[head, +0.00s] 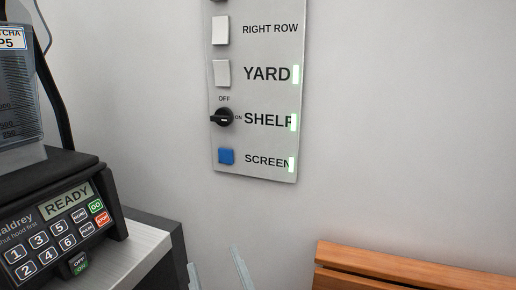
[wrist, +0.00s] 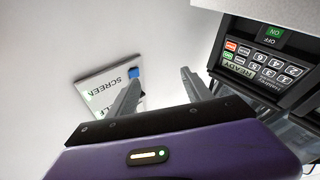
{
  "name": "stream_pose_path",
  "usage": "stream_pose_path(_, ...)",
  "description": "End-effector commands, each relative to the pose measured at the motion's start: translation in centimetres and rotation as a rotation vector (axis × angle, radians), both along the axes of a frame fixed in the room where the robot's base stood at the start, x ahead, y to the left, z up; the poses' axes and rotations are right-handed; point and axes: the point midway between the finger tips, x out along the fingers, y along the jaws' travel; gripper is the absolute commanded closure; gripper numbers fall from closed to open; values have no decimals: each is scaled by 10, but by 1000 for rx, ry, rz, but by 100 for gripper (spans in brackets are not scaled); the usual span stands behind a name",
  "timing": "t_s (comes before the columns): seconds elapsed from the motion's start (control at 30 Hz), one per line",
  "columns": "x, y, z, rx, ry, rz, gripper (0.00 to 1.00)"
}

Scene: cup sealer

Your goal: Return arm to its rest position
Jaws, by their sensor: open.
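My gripper (head: 217,270) shows at the bottom middle of the head view, with only its two grey fingers in the picture. In the wrist view my gripper (wrist: 157,85) has its fingers spread apart, with nothing between them. It is below the switch panel (head: 232,170) in the head view and apart from it. The panel also shows in the wrist view (wrist: 95,88), tilted and partly hidden behind the left finger. The rest of my arm is out of the head view.
The panel has white switches, a black SHELF knob (head: 224,117) and a blue SCREEN button (head: 226,156). A blender (head: 60,215) reading READY stands on a counter (head: 135,250) at left. A wooden slatted piece (head: 400,270) is at lower right. The wall between is bare.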

Motion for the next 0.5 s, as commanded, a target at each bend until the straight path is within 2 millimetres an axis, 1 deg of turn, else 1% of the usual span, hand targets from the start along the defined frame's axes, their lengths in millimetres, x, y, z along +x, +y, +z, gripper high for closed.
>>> stream_pose_path(0.03, -12, -17, -13, 1, 17, -1, 42)
stream_pose_path(0.17, -45, -54, -38, 18, 44, -2, 42)
stream_pose_path(0.2, -56, -66, -44, 25, 53, -5, 42)
stream_pose_path(0.3, -83, -94, -58, 43, 82, -19, 42)
stream_pose_path(0.37, -100, -111, -64, 55, 99, -31, 42)
stream_pose_path(0.5, -141, -148, -74, 83, 147, -70, 42)
